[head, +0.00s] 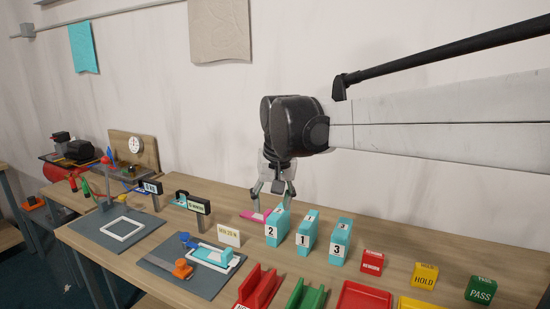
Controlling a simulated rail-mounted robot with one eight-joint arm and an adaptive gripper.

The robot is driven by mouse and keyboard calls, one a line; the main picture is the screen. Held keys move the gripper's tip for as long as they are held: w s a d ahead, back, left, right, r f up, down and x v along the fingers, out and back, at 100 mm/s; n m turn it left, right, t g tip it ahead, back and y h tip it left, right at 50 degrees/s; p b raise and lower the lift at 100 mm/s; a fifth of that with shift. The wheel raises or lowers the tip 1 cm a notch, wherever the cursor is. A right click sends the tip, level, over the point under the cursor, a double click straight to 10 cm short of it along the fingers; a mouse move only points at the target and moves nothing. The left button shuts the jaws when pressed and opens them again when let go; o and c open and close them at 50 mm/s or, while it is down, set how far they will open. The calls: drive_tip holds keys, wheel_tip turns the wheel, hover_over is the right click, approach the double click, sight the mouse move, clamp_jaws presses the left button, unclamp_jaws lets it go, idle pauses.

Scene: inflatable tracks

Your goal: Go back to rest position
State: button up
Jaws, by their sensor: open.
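My gripper (271,192) points down over the wooden table, behind the teal block marked 2 (277,227). Its fingers are spread apart with nothing seen between them. A small pink item (253,215) lies on the table just left of and below the fingers; I cannot tell whether they touch it. My arm reaches in from the right side of the head view, above the table. No mark of a rest position shows.
Teal blocks marked 1 (307,234) and 3 (340,241) stand beside block 2. Red (372,262), yellow (424,276) and green (480,290) label blocks stand at right. A small sign (229,235) and grey fixture plates (187,273) are at left. The wall is close behind.

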drive_tip(key=s+d+m+t, duration=0.1)
drive_tip(key=s+d+t, duration=0.1)
drive_tip(key=s+d, duration=1.1)
drive_tip(key=s+d+f+t, duration=0.1)
drive_tip(key=s+d+f, duration=0.3)
drive_tip(key=s, duration=0.2)
drive_tip(key=s+d+f+m+t+h, duration=0.1)
drive_tip(key=s+d+f, duration=0.2)
drive_tip(key=s+f, duration=0.2)
drive_tip(key=shift+s+d+f, duration=0.2)
drive_tip(key=shift+s+d, duration=0.15)
drive_tip(key=shift+s, duration=0.65)
drive_tip(key=shift+o, duration=0.4)
